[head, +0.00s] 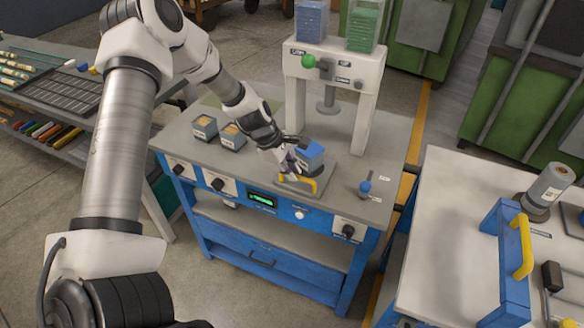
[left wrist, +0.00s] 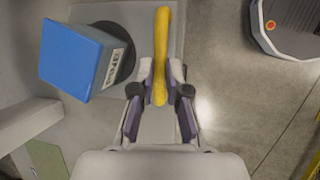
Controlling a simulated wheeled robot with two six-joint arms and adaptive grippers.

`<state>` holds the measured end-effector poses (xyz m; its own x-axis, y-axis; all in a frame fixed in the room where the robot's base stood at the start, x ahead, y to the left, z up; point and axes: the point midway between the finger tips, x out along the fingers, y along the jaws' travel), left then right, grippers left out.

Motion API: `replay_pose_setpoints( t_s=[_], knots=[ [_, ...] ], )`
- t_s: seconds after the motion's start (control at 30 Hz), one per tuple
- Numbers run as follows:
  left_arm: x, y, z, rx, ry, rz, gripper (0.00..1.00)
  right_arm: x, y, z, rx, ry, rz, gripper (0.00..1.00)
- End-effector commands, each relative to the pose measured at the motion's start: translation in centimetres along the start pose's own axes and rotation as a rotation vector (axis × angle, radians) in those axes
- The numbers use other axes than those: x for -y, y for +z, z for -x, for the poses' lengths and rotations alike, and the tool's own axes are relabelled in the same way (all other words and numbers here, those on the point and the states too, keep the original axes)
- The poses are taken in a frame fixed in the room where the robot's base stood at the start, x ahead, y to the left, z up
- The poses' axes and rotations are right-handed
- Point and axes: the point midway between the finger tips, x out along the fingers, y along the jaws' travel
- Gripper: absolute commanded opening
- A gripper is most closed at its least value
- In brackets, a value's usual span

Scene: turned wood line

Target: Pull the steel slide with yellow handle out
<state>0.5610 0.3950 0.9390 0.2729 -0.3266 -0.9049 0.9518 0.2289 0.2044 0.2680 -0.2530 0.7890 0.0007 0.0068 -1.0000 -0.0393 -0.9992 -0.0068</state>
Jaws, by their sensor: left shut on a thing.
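The steel slide (head: 322,192) is a flat grey plate at the front of the blue-framed workbench, under the press. Its yellow handle (head: 307,184) is on the front edge. In the left wrist view, the yellow handle (left wrist: 162,35) runs up between the fingers. My left gripper (head: 288,168) is shut on the handle, and it also shows in the left wrist view (left wrist: 160,92). A blue-topped block (head: 310,157) stands on the slide on a dark round pad; it also shows in the left wrist view (left wrist: 72,58). My right gripper is not seen.
The white press frame (head: 364,115) stands behind the slide. Two small boxes (head: 204,128) sit to the left and a blue-knobbed lever (head: 365,186) to the right. Front knobs and a green display (head: 262,201) line the bench edge. Open floor lies in front.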

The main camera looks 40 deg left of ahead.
Motion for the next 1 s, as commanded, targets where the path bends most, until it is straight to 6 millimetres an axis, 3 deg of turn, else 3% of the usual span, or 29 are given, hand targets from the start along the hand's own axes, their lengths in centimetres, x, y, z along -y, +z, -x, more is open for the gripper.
replay_pose_setpoints(
  t_s=[0.03, 0.17, 0.2, 0.23, 0.27, 0.67, 0.77, 1.0],
  knots=[
    [0.9, 0.0, -0.5, 0.005, -0.022, 0.003, 0.0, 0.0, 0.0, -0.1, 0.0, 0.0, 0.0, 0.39],
    [0.9, 0.0, -0.6, 0.005, -0.025, 0.003, 0.0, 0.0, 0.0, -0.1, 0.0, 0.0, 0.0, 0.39],
    [0.9, 0.0, -0.6, 0.006, -0.025, 0.003, 0.25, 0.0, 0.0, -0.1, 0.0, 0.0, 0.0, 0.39],
    [1.0, 0.0, -0.6, 0.006, -0.025, 0.003, 0.35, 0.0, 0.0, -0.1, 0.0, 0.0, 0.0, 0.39],
    [0.9, 0.0, -0.5, 0.006, -0.025, 0.003, 0.39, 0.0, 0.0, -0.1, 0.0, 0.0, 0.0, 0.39],
    [0.4, 0.1, 0.7, 0.007, -0.012, 0.002, 0.39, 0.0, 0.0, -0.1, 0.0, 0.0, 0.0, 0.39],
    [0.3, 0.1, 2.3, 0.008, -0.009, 0.001, 0.39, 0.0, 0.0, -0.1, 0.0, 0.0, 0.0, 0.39],
    [0.3, 0.1, 8.3, 0.01, -0.009, 0.002, 0.39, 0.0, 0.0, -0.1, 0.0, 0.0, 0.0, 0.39]
  ],
)
